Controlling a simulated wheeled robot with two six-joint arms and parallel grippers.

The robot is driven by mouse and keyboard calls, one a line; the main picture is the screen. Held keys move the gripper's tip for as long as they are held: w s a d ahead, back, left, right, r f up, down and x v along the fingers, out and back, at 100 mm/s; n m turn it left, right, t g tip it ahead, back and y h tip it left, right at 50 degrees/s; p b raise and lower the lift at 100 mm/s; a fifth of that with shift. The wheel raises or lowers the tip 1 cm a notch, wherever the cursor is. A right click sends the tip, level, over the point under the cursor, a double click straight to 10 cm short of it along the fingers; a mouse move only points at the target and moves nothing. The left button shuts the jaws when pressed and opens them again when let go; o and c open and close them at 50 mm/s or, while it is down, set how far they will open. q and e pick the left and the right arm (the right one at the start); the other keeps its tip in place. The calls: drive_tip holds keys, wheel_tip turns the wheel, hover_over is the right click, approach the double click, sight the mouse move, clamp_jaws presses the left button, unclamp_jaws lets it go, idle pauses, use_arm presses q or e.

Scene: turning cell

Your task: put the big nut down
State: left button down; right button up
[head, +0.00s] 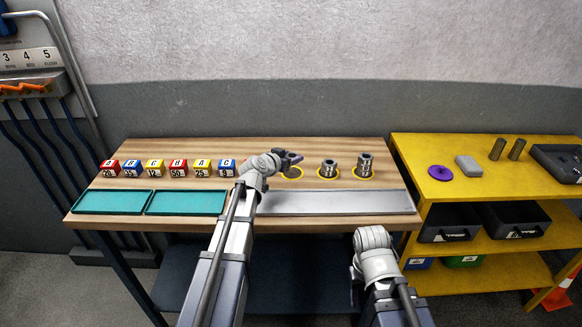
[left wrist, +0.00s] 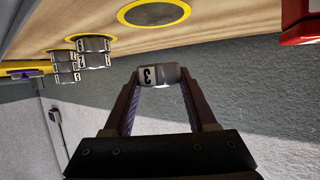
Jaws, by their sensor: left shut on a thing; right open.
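The big nut (left wrist: 160,75), grey with a black 3 on a white label, is between the fingertips of my left gripper (left wrist: 158,78). In the head view my left gripper (head: 290,159) is shut on it, over the back of the bench near the leftmost yellow ring (head: 292,173). In the left wrist view a bare grey disc with a yellow rim (left wrist: 154,12) shows apart from the nut. Two stacks of grey nuts stand on the other rings, a shorter middle one (head: 329,168) and a taller right one (head: 365,164). My right gripper (head: 355,274) is low before the bench, its fingers mostly hidden.
A row of coloured, lettered blocks (head: 154,167) stands at the left back of the bench. Two teal trays (head: 187,202) and a bare grey strip (head: 330,201) lie along the front. A yellow shelf unit (head: 455,187) holds a purple disc (head: 440,172) and dark bins.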

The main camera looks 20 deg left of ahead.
use_arm(q)
drive_tip(key=shift+f+b, duration=0.65)
drive_tip(key=shift+f, duration=0.5)
use_arm(e)
drive_tip(key=shift+f, duration=1.15)
drive_tip(key=shift+f, duration=0.1)
use_arm(q)
drive_tip(key=shift+f+b, duration=0.6)
drive_tip(key=shift+b, duration=0.05)
use_arm(e)
drive_tip(key=shift+f, duration=0.55)
use_arm(q)
drive_tip(key=shift+c, duration=1)
unclamp_jaws()
use_arm(e)
drive_tip(key=shift+r, duration=0.1)
use_arm(q)
drive_tip(key=shift+r+p, duration=0.25)
drive_tip(key=shift+p, duration=0.05)
drive_tip(key=shift+r+p, duration=0.45)
drive_tip(key=p+v, duration=0.4)
drive_tip(key=v, duration=0.7)
drive_tip(key=shift+s+a+r, duration=0.1)
drive_tip(key=shift+s, duration=0.4)
use_arm(e)
drive_tip(key=shift+r, duration=2.85)
